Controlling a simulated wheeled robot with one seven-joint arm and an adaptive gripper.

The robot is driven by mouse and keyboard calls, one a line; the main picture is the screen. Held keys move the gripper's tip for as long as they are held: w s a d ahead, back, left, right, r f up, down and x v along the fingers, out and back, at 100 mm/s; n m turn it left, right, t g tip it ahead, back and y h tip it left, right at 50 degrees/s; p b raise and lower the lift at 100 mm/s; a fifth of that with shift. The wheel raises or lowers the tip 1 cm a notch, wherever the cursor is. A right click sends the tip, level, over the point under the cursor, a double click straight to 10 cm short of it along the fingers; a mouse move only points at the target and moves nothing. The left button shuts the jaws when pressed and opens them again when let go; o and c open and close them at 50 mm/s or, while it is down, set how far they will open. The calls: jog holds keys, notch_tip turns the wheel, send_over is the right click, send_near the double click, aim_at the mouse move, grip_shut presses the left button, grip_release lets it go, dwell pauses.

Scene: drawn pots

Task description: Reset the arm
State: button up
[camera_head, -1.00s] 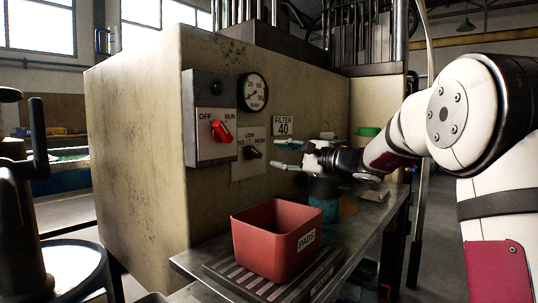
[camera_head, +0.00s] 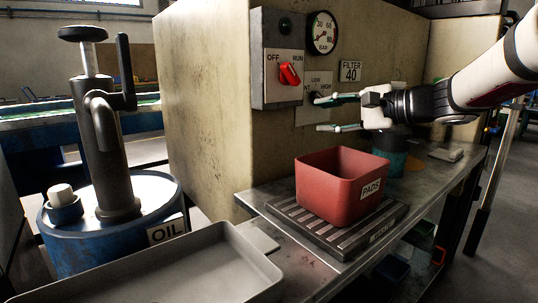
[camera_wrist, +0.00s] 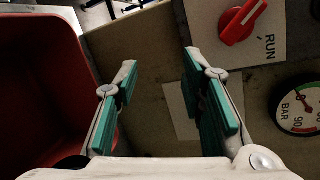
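My gripper (camera_head: 334,113) is open and empty, its two teal-padded fingers apart and pointing left in the head view. It hovers above the red PADS bin (camera_head: 330,187), in front of the machine's panel. In the head view its upper finger overlaps the LOW/HIGH selector plate (camera_head: 306,110) and partly hides its knob. The wrist view also shows my gripper (camera_wrist: 160,85) with bare space between the fingers. My white arm (camera_head: 490,75) reaches in from the right. The red OFF/RUN knob (camera_head: 289,73) is turned toward RUN; it also shows in the wrist view (camera_wrist: 243,22).
The bin stands on a slatted plate (camera_head: 378,232) on the metal bench. A pressure gauge (camera_head: 324,33) and a FILTER 40 sign (camera_head: 350,72) are on the machine. A grey tray (camera_head: 200,270) and a blue OIL drum (camera_head: 95,245) with a pump stand at the left.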

jog(key=s+a+f+n+g+h, duration=0.1)
jog(key=s+a+f+n+g, duration=0.15)
jog(key=s, duration=0.65)
jog(key=s+a+f+n+g+h, duration=0.2)
jog(key=s+f+n+g, duration=0.15)
jog(key=s, duration=0.55)
jog(key=s+a+f+n+g+h, duration=0.1)
jog(key=s+a+f+n+g, duration=0.2)
jog(key=s, duration=0.6)
jog(key=s+d+f+n+h, duration=0.1)
jog(key=s+d+f+h, duration=0.25)
jog(key=s, duration=0.25)
jog(key=s+d+f+n+g+h, duration=0.1)
jog(key=s+d+f+h, duration=0.1)
jog(key=s+d+f, duration=0.35)
jog(key=s+d+f+n+h, duration=0.1)
jog(key=s+d+f+h, duration=0.1)
jog(key=s, duration=0.5)
notch_tip(320, 180, up, 33)
jog(key=t+p, duration=0.4)
jog(key=p, duration=2.7)
jog(key=shift+d, duration=0.3)
jog(key=shift+r, duration=0.1)
